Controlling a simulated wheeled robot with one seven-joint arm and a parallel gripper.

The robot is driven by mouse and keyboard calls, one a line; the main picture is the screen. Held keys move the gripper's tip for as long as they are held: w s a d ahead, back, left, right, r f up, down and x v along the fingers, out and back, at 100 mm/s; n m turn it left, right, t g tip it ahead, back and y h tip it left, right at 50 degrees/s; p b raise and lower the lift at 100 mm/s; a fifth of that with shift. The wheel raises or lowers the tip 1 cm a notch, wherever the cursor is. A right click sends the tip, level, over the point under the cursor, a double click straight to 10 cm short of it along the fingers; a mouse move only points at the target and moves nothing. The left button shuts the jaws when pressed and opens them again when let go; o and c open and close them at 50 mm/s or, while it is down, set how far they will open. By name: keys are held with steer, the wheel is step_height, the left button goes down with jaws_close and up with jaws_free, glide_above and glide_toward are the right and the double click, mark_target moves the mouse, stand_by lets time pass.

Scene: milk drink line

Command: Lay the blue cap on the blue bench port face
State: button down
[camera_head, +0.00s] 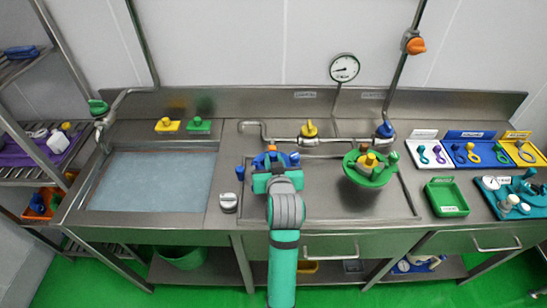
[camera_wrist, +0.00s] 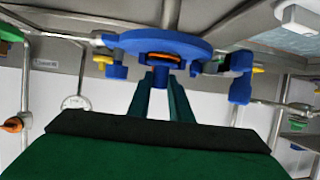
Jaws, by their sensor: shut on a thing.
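The blue bench port (camera_head: 259,162) is a blue round fitting on the steel bench, just behind my gripper (camera_head: 277,172) and partly hidden by it. In the wrist view its blue disc (camera_wrist: 205,46) shows with an orange-lined opening (camera_wrist: 160,57) in the middle. My gripper (camera_wrist: 162,80) is shut on a small blue piece (camera_wrist: 160,79), which looks like the blue cap, right by that opening. I cannot tell whether the cap touches the port face. The cap is not clear in the head view.
A green round fitting (camera_head: 370,176) with a yellow knob stands to the right. A water-filled sink (camera_head: 150,180) lies left. Small trays (camera_head: 446,197) stand on the right of the bench. Blue side knobs (camera_wrist: 240,88) flank the disc. A grey pipe (camera_head: 280,141) runs behind.

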steer(key=shift+s+d, duration=0.1)
steer(key=shift+d, duration=0.05)
steer(key=shift+a, duration=0.35)
steer(key=shift+f, duration=0.1)
steer(key=shift+s+d+f, duration=0.1)
steer(key=shift+f, duration=0.05)
steer(key=c, duration=1.5)
jaws_free()
steer(key=shift+c, duration=0.2)
steer(key=shift+d, duration=0.1)
steer(key=v, duration=1)
steer(key=shift+s, duration=0.35)
